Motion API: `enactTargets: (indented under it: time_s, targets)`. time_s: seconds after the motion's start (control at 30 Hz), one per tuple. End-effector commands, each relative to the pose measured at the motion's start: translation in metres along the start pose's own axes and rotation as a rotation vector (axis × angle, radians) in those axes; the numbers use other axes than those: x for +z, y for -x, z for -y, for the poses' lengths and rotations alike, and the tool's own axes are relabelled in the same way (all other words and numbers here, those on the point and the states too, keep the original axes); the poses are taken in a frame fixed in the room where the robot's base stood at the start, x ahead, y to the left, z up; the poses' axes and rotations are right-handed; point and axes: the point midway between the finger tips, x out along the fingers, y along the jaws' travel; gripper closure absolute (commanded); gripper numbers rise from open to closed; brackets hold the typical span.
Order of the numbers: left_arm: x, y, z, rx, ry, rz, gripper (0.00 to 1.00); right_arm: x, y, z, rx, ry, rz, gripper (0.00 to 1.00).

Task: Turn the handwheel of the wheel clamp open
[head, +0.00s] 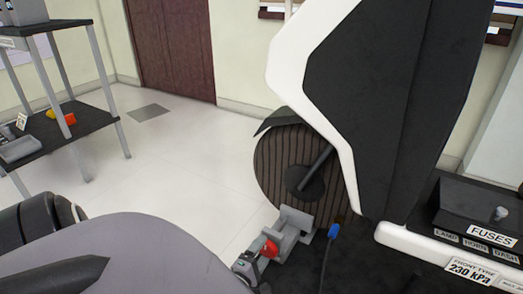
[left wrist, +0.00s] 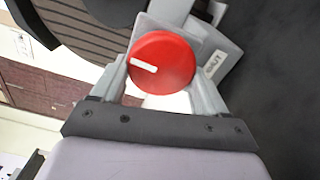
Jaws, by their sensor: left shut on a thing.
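The wheel clamp (head: 291,226) is a grey block at the foot of the dark ribbed wheel (head: 275,165). Its red round handwheel (head: 270,247) faces my left arm. In the left wrist view, the handwheel (left wrist: 165,76) fills the gap between the two fingers, with a short white mark on its left part. A grey plate with a label reading SHUT (left wrist: 212,63) is to its right. My left gripper (head: 254,258) is shut on the handwheel, one finger on each side; my left wrist view also shows the gripper (left wrist: 160,92). My right gripper is not in view.
A tall white and black panel (head: 400,90) rises beside the wheel. A blue-tipped part (head: 334,230) stands just right of the clamp. A fuse box (head: 480,220) is at the right. A shelf rack (head: 75,125) is at the left, with clear floor (head: 190,150) between.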

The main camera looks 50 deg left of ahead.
Motion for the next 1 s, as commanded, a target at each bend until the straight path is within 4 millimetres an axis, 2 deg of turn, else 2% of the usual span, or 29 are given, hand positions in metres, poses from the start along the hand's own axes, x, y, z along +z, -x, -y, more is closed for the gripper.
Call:
enactTargets:
  time_s: [0.3,0.7,0.73,0.77,0.8,1.0]
  targets:
    - [0.0002,-0.0009,0.0003,0.000,0.071,-0.001,0.56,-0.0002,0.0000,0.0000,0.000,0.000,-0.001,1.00]
    - [0.0004,-0.0010,0.0001,0.001,0.079,-0.001,0.56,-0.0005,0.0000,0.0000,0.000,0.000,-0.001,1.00]
    - [0.0004,-0.0010,0.0001,0.001,0.079,-0.001,0.16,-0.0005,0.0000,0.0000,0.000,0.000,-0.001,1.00]
    - [0.0004,-0.0009,0.0002,0.001,0.079,-0.001,0.07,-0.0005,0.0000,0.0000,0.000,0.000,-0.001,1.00]
    - [0.0004,-0.0009,0.0002,0.001,0.078,-0.001,0.00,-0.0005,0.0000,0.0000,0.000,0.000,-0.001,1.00]
    - [0.0004,-0.0004,0.0003,0.001,0.075,0.000,0.00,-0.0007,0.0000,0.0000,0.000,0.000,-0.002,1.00]
